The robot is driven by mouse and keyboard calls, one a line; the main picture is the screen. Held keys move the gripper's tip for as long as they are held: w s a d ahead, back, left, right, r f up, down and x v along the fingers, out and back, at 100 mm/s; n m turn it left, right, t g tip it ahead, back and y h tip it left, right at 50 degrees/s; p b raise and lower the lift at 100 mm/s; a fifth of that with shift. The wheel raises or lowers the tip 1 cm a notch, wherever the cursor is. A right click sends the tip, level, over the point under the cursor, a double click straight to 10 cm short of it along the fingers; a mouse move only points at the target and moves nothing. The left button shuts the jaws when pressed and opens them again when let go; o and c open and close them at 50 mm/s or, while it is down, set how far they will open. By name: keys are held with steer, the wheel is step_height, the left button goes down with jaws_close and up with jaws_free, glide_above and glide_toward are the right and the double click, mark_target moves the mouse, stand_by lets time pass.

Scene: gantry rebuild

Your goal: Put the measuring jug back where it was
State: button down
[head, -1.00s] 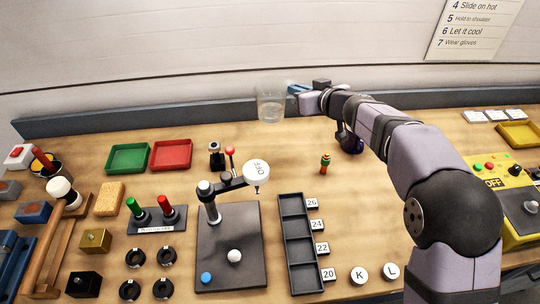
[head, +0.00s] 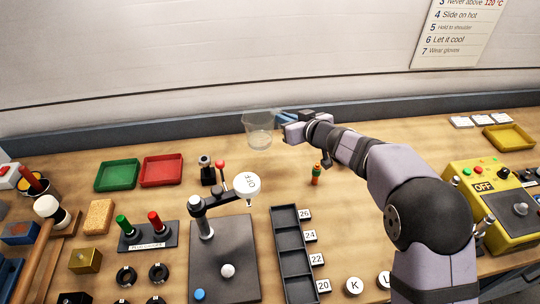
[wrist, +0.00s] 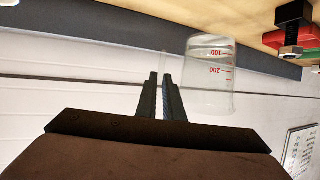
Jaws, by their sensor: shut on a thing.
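The measuring jug (head: 259,131) is clear, with red marks that show in the wrist view (wrist: 211,80). It is near the back of the bench in the head view and looks upright. My gripper (head: 282,118) is to its right, shut on the jug at its side; the fingers (wrist: 161,82) are close together beside it in the wrist view. The exact grip point is hard to see through the clear wall. I cannot tell for sure how far the jug's base is above the bench.
A red tray (head: 161,170) and green tray (head: 117,175) lie to the left. A post with a red-knobbed lever (head: 220,168) and a stand with a white round head (head: 246,185) are nearer. A small orange-green piece (head: 316,174) stands right.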

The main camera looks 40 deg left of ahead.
steer(key=shift+f+b, duration=0.6)
steer(key=shift+f, duration=4)
steer(key=shift+f, duration=0.15)
steer(key=c, duration=1.9)
jaws_free()
steer(key=b+v, duration=0.2)
steer(key=v, duration=1)
steer(key=shift+b, duration=0.3)
